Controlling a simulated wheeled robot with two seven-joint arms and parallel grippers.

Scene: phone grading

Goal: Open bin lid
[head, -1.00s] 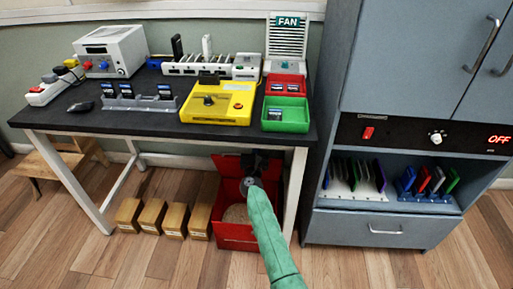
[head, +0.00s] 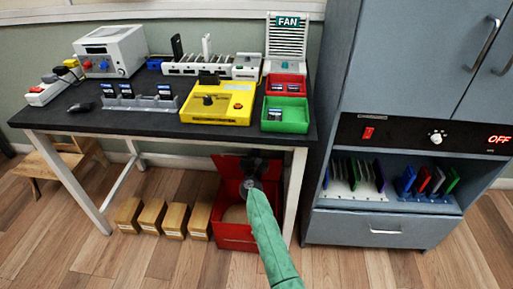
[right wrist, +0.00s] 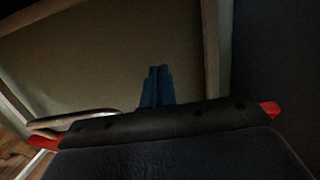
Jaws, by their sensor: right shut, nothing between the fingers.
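The red bin (head: 236,234) stands on the floor under the right end of the table. Its lid (head: 228,168) is raised at the back, and tan material shows inside the bin. My right gripper (head: 262,157) is in front of the raised lid's right part and above the bin. In the right wrist view its blue fingertips (right wrist: 158,72) are together with nothing between them. In the head view the gripper hides part of the lid; I cannot tell whether it touches. My left gripper is out of view.
The black table (head: 150,124) overhangs the bin, with a white leg (head: 295,195) close on its right. Several wooden blocks (head: 151,215) stand to its left. The grey cabinet (head: 370,228) is at the right. The floor in front is clear.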

